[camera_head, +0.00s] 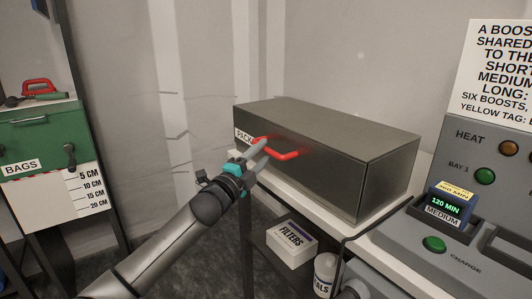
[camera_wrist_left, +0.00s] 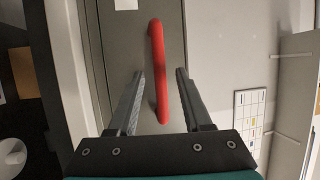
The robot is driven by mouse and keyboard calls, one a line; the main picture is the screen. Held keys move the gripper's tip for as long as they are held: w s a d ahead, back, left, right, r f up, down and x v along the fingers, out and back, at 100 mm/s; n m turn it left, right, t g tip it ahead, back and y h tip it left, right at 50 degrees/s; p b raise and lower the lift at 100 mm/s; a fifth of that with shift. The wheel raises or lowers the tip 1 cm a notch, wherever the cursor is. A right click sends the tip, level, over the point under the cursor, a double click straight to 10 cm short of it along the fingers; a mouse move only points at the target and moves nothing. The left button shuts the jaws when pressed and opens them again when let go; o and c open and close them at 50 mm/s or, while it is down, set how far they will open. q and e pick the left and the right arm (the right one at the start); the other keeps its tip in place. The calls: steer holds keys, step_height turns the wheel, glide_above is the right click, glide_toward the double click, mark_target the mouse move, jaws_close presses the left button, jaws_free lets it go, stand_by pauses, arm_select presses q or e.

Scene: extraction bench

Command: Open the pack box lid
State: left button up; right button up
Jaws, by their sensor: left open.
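The pack box (camera_head: 390,165) is a long dark grey box on a white-topped stand, with a partly hidden "PACK" label (camera_head: 242,136) at its left end. Its top (camera_head: 325,122) looks closed. A red bar handle (camera_head: 284,155) is on its front face; it also shows in the left wrist view (camera_wrist_left: 157,45). My left gripper (camera_head: 262,148) is open at the handle's left part. In the left wrist view the handle's lower part lies between the two open fingers (camera_wrist_left: 161,75); whether they touch it I cannot tell. My right gripper is not in view.
A white "FILTERS" box (camera_head: 290,243) and a white bottle (camera_head: 325,272) are below the pack box. A grey charging station (camera_head: 455,262) holding a "MEDIUM" block (camera_head: 445,214) stands at right. A green "BAGS" box (camera_head: 45,135) is at far left.

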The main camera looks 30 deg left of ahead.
arm_select(q)
steer(key=shift+w+r, duration=0.25)
steer(key=shift+w, duration=1.05)
jaws_close()
stand_by(0.6)
